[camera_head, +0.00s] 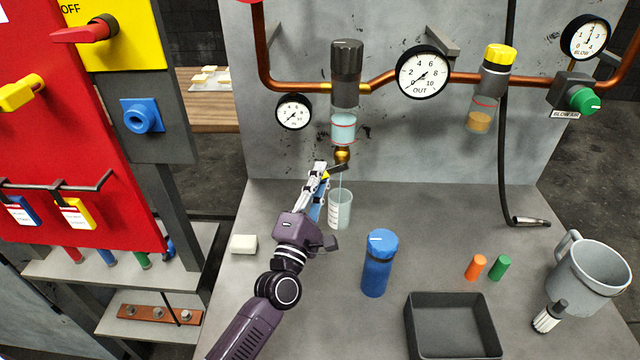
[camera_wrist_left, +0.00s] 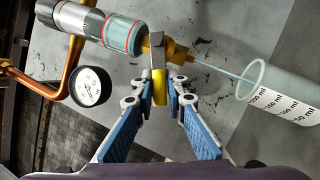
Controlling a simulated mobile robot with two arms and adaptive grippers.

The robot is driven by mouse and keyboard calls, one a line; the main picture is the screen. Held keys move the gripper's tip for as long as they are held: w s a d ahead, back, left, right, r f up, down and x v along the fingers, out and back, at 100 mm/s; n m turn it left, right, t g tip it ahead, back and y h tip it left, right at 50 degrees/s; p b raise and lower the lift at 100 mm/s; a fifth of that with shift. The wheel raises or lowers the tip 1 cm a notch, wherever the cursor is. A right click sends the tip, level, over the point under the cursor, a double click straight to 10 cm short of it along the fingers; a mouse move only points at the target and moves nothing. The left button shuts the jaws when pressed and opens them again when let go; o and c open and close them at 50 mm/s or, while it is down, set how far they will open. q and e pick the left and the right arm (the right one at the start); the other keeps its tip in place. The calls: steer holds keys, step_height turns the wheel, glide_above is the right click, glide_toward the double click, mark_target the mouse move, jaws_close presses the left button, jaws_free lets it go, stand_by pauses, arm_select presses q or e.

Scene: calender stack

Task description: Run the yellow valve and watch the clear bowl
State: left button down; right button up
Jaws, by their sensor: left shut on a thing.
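The clear bowl (camera_head: 343,127) hangs under a dark filter body on the copper pipe. It holds pale blue liquid and has red ring lines; it also shows in the left wrist view (camera_wrist_left: 122,35). A brass valve (camera_head: 342,155) sits beneath it, with a yellow lever (camera_wrist_left: 159,87). My left gripper (camera_head: 323,170) is shut on the yellow lever; its fingertips also show in the left wrist view (camera_wrist_left: 160,92). A thin stream runs from the brass outlet into a clear graduated beaker (camera_head: 340,212). The beaker's liquid level is hard to tell. My right gripper is out of view.
A blue bottle (camera_head: 378,265), a black tray (camera_head: 452,328), orange (camera_head: 475,267) and green (camera_head: 500,268) plugs, a grey mug (camera_head: 590,278) and a white block (camera_head: 243,244) stand on the bench. A red panel (camera_head: 80,140) stands left. A hose (camera_head: 506,150) hangs right.

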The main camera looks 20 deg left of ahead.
arm_select(q)
steer(key=shift+d+f+n+y+b, duration=0.15)
steer(key=shift+f+n+y+b, duration=0.2)
steer(key=shift+n+b, duration=0.5)
steer(key=shift+r, duration=0.1)
steer(key=c, duration=2)
jaws_free()
steer(key=shift+o, duration=0.2)
steer(key=shift+s+f, duration=0.25)
steer(key=shift+s, duration=0.15)
steer(key=v, duration=1.1)
stand_by(2.9)
